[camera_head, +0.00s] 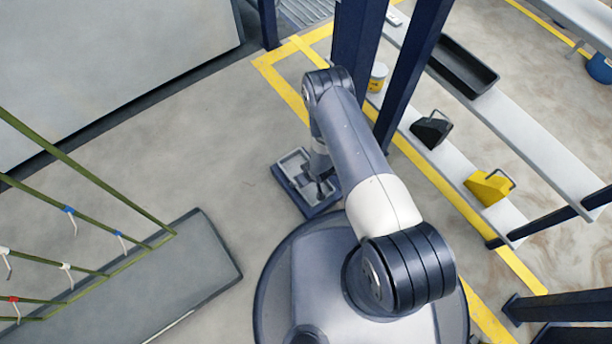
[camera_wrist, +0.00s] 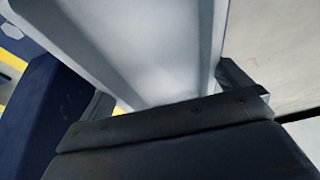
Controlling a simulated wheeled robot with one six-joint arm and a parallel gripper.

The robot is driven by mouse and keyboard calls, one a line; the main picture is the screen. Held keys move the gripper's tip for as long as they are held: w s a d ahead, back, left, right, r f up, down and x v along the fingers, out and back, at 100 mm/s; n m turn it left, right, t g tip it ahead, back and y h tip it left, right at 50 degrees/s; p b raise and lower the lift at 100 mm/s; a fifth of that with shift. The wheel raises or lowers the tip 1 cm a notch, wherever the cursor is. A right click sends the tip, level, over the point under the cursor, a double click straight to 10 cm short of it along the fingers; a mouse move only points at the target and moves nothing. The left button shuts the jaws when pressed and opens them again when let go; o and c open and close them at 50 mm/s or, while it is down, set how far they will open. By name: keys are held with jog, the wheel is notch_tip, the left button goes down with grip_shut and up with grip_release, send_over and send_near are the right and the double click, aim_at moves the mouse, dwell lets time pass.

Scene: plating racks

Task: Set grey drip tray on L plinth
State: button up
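A grey drip tray (camera_head: 292,162) with a raised rim sits over a dark blue plinth (camera_head: 289,191) on the floor in the middle of the head view. I cannot tell whether the tray rests fully on it. My gripper (camera_head: 322,187) points down at the tray's right part, and my arm hides some of the tray and plinth. In the wrist view a pale grey surface, seemingly the tray (camera_wrist: 150,50), fills the middle very close to the gripper (camera_wrist: 170,105). A dark blue part, seemingly the plinth (camera_wrist: 40,120), shows at left. The finger opening is not clear.
Dark blue posts (camera_head: 357,45) and a shelf rack stand at right. The shelf holds a black tray (camera_head: 460,65), a black scoop (camera_head: 430,130), a yellow scoop (camera_head: 489,186) and a yellow tub (camera_head: 378,75). A green hanging rack (camera_head: 90,165) stands at left over a grey slab (camera_head: 190,265). Floor left of the plinth is clear.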

jog(key=shift+r, duration=0.1)
jog(key=p+v, duration=0.4)
jog(key=v, duration=0.8)
jog(key=shift+a+r+p, duration=0.1)
jog(key=shift+r+p, duration=0.05)
jog(key=shift+p, duration=0.15)
